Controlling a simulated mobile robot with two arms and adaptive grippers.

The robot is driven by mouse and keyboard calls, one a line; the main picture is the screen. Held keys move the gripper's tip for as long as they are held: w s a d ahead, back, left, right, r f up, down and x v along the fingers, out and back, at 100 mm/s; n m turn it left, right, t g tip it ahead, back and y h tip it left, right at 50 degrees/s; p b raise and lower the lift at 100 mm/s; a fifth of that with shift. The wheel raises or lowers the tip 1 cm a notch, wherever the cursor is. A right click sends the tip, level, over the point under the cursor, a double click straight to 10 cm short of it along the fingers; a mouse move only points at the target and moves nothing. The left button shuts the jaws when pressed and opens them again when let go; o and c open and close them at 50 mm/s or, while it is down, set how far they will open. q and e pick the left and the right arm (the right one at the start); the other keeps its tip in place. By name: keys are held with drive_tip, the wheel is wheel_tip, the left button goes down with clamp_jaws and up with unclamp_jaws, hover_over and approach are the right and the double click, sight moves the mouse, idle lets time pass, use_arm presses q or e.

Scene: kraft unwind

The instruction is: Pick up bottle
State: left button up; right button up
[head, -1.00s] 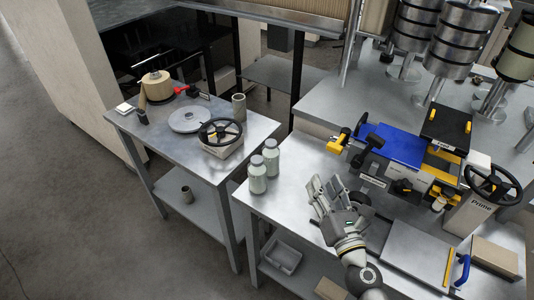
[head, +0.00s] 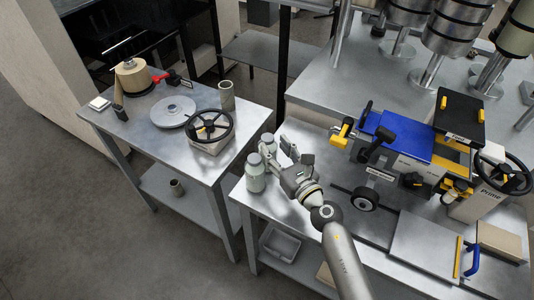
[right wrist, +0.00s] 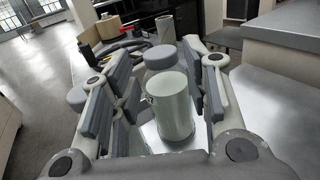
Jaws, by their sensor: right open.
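Two pale green bottles with grey caps stand upright on the left end of the near steel table: a front bottle (head: 255,176) and a back bottle (head: 268,146). My right gripper (head: 281,155) is open and empty, just right of them and close to the back one. In the right wrist view a pale cylindrical body (right wrist: 174,108) shows between the open fingers, with a grey cap (right wrist: 160,57) behind it. I cannot tell whether these are one bottle. Another grey cap (right wrist: 77,98) shows outside the left finger. My left gripper is not in view.
A blue-topped machine (head: 393,140) stands right of the gripper on the same table. A side table (head: 160,145) at left holds a black handwheel (head: 208,126), a grey disc (head: 172,112) and a grey tube (head: 227,95).

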sight(271, 143)
drive_tip(key=x, duration=0.4)
drive_tip(key=shift+w+a, duration=0.15)
drive_tip(key=shift+w, duration=0.25)
drive_tip(key=c, duration=0.9)
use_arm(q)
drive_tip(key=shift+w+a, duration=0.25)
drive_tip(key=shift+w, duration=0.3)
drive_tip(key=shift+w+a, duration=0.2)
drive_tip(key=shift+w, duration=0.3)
use_arm(e)
clamp_jaws()
